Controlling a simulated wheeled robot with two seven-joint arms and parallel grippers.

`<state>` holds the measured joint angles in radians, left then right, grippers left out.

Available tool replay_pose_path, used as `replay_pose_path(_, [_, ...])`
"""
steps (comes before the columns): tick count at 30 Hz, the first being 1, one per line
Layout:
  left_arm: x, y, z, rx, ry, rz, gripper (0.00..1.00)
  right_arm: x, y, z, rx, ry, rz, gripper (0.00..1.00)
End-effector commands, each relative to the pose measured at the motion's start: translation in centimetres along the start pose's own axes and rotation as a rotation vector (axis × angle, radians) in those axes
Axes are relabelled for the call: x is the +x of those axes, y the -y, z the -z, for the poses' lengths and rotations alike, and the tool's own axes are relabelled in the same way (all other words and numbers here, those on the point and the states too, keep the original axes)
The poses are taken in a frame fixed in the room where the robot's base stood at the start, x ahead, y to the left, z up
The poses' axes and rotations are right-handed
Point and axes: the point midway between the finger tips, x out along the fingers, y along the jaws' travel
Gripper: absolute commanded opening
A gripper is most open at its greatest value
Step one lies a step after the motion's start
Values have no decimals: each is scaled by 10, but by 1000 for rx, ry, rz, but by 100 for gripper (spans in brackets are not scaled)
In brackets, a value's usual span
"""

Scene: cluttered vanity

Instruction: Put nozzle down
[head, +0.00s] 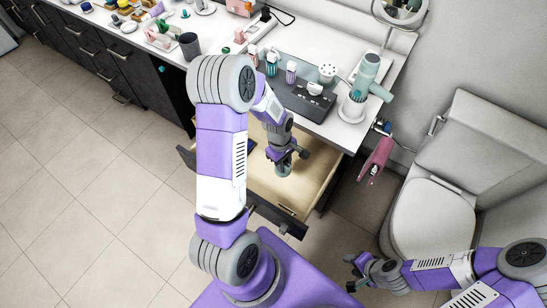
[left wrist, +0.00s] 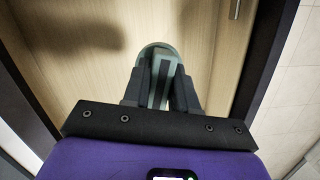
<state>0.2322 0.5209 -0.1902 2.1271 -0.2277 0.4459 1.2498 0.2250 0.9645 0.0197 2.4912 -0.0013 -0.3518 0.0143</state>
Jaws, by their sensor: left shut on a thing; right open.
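The nozzle (head: 284,169) is a small grey-green piece. My left gripper (head: 287,156) is shut on it and holds it over the open wooden drawer (head: 310,180). In the left wrist view the nozzle (left wrist: 158,52) shows its rounded end beyond and between the dark fingers of my left gripper (left wrist: 160,85), with the drawer's wooden floor (left wrist: 100,50) behind it. I cannot tell whether the nozzle touches the drawer floor. My right gripper (head: 352,272) is open and empty, low near the toilet.
The counter above carries a grey-green hair dryer (head: 368,72) in a stand, a dark organizer tray (head: 300,98), a dark cup (head: 190,45) and several small items. A toilet (head: 435,215) stands at the right. Tiled floor at left is clear.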

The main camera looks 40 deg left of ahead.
Motion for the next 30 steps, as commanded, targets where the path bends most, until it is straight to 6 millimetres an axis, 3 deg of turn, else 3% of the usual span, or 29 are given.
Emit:
replay_pose_path(6, [20,12,19,-232,2,-27,0,8,-3,1,0,-1,0,45])
replay_pose_path(15, [71,13,27,-244,3,-27,0,20,-7,1,0,-1,0,45])
replay_pose_path(20, [81,12,28,-242,1,-28,0,22,-8,1,0,-1,0,45])
replay_pose_path(27, [112,13,33,-242,2,-27,0,29,-11,2,0,-1,0,45])
replay_pose_path(30, [112,12,33,-241,1,-31,0,28,-11,2,0,-1,0,45])
